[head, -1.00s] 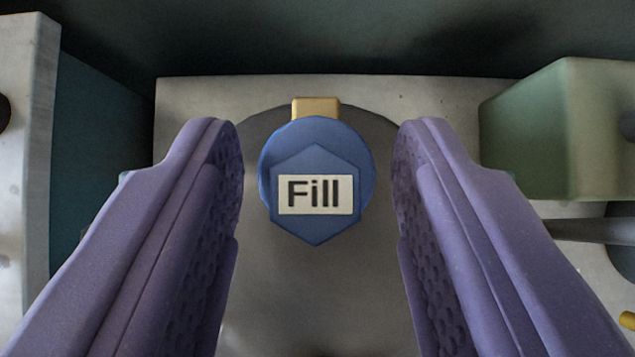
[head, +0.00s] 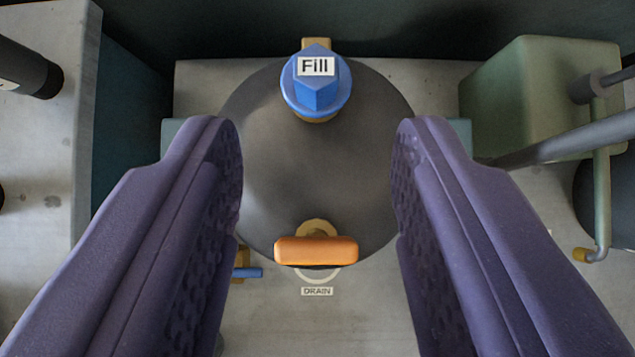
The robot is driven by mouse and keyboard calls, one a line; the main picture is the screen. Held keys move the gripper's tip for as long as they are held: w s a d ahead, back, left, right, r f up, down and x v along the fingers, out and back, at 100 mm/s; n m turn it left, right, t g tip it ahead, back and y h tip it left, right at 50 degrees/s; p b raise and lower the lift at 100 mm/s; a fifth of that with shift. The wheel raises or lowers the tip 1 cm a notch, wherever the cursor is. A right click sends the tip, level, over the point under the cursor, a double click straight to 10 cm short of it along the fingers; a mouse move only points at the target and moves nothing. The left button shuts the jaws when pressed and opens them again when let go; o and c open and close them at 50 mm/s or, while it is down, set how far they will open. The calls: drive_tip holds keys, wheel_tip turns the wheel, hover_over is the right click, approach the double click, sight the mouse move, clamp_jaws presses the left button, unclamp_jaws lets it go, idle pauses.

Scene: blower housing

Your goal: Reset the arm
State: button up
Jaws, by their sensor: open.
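My gripper (head: 318,160) shows as two purple fingers, one on each side of the picture. They are spread wide with nothing between their pads. The blue hexagonal cap (head: 318,88) labelled "Fill" sits at the top centre, on a dark grey round housing (head: 318,170). It lies beyond the fingertips and apart from them. An orange handle (head: 316,251) sits low on the housing, seen in the gap between the fingers, above a "DRAIN" label (head: 317,291).
A pale green box (head: 530,95) stands at the upper right, with a grey rod (head: 575,138) and a thin pipe (head: 602,190) beside it. A pale panel (head: 45,130) with a dark cylinder (head: 30,68) is at the left. A small blue lever (head: 248,272) shows near the left finger.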

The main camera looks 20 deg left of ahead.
drive_tip(key=w+d+r+m+t+h+b, duration=0.1)
drive_tip(key=d+r+t+b, duration=0.1)
drive_tip(key=r, duration=0.9)
drive_tip(key=w+d+r+m+t+h+b, duration=0.1)
drive_tip(key=w+d+r+t+h+b, duration=0.15)
drive_tip(key=r, duration=0.85)
drive_tip(key=s+d+r+m+t, duration=0.1)
drive_tip(key=s+r, duration=0.4)
drive_tip(key=r, duration=0.3)
drive_tip(key=s+d+r+t+b, duration=0.1)
drive_tip(key=s+d+r, duration=0.1)
drive_tip(key=s+r, duration=0.3)
drive_tip(key=s+d+r+m+t+b, duration=0.1)
drive_tip(key=s+r, duration=0.4)
drive_tip(key=r, duration=0.5)
drive_tip(key=shift+d+r+m, duration=0.3)
drive_tip(key=shift+d+r, duration=0.05)
drive_tip(key=shift+d, duration=0.25)
